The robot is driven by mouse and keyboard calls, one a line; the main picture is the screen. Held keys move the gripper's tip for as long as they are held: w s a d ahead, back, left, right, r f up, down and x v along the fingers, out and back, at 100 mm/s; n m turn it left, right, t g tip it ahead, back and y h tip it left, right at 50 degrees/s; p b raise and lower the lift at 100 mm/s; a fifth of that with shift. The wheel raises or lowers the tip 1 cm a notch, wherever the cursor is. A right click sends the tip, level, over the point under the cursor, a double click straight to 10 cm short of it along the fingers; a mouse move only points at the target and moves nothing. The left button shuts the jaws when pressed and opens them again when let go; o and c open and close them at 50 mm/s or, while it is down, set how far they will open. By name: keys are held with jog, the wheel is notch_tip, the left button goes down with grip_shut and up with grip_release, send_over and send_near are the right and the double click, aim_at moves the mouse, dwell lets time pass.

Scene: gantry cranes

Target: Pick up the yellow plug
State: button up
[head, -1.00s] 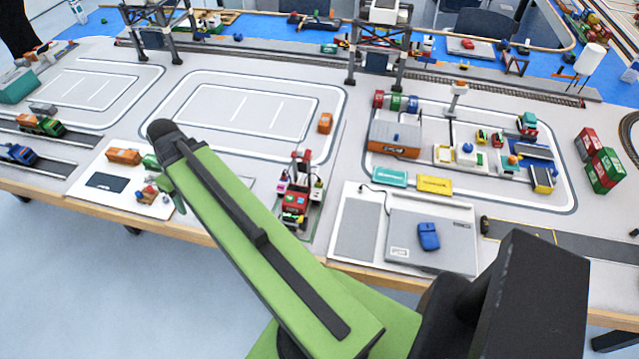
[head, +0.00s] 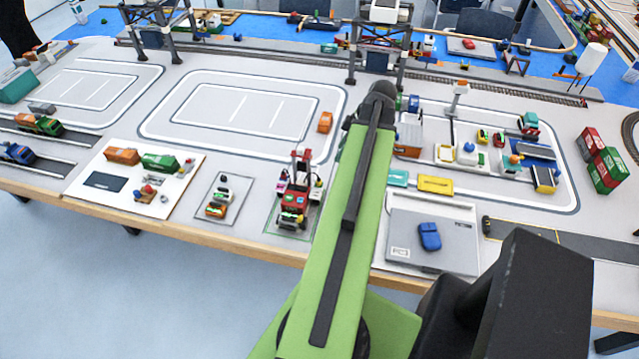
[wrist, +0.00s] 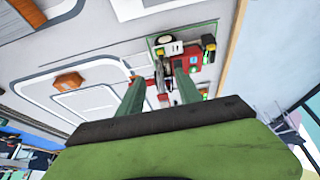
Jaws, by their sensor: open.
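I cannot make out a yellow plug for certain in either view. In the wrist view, my gripper (wrist: 158,82) is open, its two green fingers apart with no object visibly held between them. Beyond the fingertips is the red toy machine (wrist: 190,62), which has small yellow parts. The same red machine (head: 296,196) stands on its mat left of my arm in the head view. A flat yellow block (head: 435,184) lies right of my arm, beside a flat teal block (head: 398,178). My arm hides part of the table, and my gripper's fingers do not show in the head view.
A grey laptop-like panel (head: 405,225) carries a blue object (head: 429,236). A white board (head: 95,203) with small models lies left. An orange block (head: 325,122) sits near the outlined lot, whose middle is clear. Gantry cranes (head: 352,45) stand behind.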

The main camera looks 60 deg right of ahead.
jog(key=b, duration=1)
send_near(319, 179)
notch_tip(319, 179, down, 3)
jog(key=shift+w+a+f, duration=0.15)
jog(key=shift+w+f, duration=0.2)
jog(key=shift+w, duration=0.1)
jog(key=b+x, duration=0.5)
jog(key=shift+w+a+f, duration=0.1)
jog(key=shift+w+a, duration=0.05)
jog(key=shift+w, duration=0.1)
jog(key=shift+r, duration=0.2)
grip_shut()
